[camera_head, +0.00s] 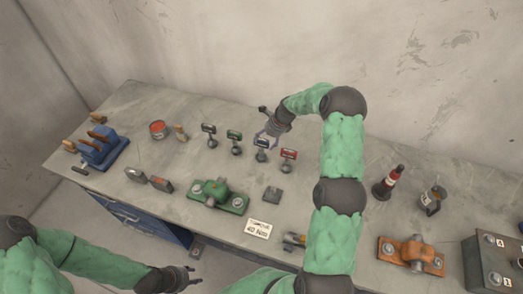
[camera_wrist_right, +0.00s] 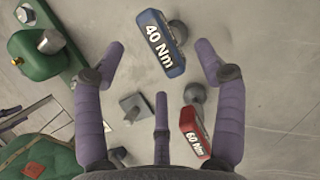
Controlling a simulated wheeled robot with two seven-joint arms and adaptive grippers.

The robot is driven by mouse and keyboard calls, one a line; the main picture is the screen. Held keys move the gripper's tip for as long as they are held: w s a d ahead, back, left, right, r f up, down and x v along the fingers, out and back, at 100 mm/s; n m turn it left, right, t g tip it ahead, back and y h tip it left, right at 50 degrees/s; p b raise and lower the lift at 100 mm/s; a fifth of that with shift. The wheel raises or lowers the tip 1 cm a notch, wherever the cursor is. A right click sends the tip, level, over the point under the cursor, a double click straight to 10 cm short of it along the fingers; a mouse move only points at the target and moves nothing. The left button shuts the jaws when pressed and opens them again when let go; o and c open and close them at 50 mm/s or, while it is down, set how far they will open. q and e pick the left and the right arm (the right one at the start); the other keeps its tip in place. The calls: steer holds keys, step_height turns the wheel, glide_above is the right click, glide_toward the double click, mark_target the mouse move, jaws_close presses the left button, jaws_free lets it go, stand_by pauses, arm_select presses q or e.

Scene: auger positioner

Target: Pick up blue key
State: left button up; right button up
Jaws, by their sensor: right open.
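The blue key (camera_head: 262,143), labelled 40 Nm, stands in the row of coloured keys on the table. In the right wrist view the blue key (camera_wrist_right: 161,43) is ahead, between the two outer fingers' tips and slightly beyond them. My right gripper (camera_head: 268,136) is open and empty, close by the blue key, and its spread fingers fill the right wrist view (camera_wrist_right: 160,62). No finger is seen gripping the key. My left gripper (camera_head: 194,275) is open and empty, low in front of the table.
A red key (camera_head: 288,154), labelled 60 Nm, is close beside the right gripper's finger. A green key (camera_head: 234,135) and a black key (camera_head: 209,129) stand to the left. A green clamp block (camera_head: 218,195) and a 40 Nm card (camera_head: 258,228) lie nearer the front.

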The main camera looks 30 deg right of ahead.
mark_target(260, 147)
steer(key=shift+w+f, duration=0.35)
steer(key=shift+f, duration=0.35)
steer(key=shift+p+x, duration=0.4)
steer(key=shift+x, duration=2.15)
steer(key=shift+s+a, duration=0.1)
jaws_close()
